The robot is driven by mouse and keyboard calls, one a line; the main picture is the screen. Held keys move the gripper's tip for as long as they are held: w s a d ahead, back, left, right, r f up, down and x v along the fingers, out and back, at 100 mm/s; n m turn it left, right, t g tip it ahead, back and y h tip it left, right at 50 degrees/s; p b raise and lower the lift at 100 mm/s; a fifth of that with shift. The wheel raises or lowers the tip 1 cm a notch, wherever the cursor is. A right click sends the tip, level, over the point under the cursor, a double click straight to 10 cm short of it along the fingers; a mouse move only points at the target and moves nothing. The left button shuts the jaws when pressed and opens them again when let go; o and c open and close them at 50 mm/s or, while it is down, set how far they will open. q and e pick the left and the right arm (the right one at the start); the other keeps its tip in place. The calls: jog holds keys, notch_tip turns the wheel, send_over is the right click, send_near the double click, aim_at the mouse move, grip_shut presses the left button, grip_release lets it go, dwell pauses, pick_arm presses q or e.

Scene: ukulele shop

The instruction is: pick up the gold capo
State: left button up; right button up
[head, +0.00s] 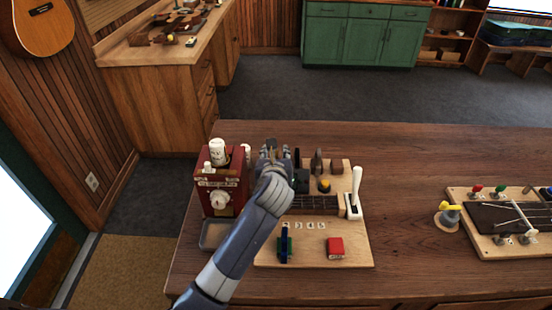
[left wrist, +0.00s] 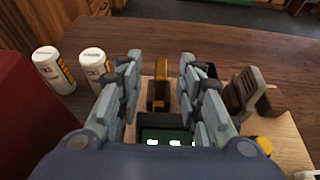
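The gold capo (left wrist: 159,90) stands upright on the wooden board in the left wrist view, between the two sets of fingers of my left gripper (left wrist: 160,85). The fingers are spread, with a visible gap on each side of the capo. In the head view my left gripper (head: 274,153) is over the back left of the board, and its hand hides most of the capo there. A brown-grey capo (left wrist: 246,90) stands to the right of the fingers; it also shows in the head view (head: 317,162). My right gripper is not in view.
A dark red box (head: 220,190) with white bottles (head: 217,151) stands left of the gripper. A black tuner with a green display (left wrist: 165,130) sits nearer than the capo.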

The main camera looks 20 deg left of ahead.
aim_at(276, 152)
pick_arm(q)
jog(key=shift+p+x, duration=0.4)
jog(key=shift+x, duration=1.85)
jog(key=shift+d, duration=0.1)
jog(key=shift+c, duration=0.3)
grip_shut()
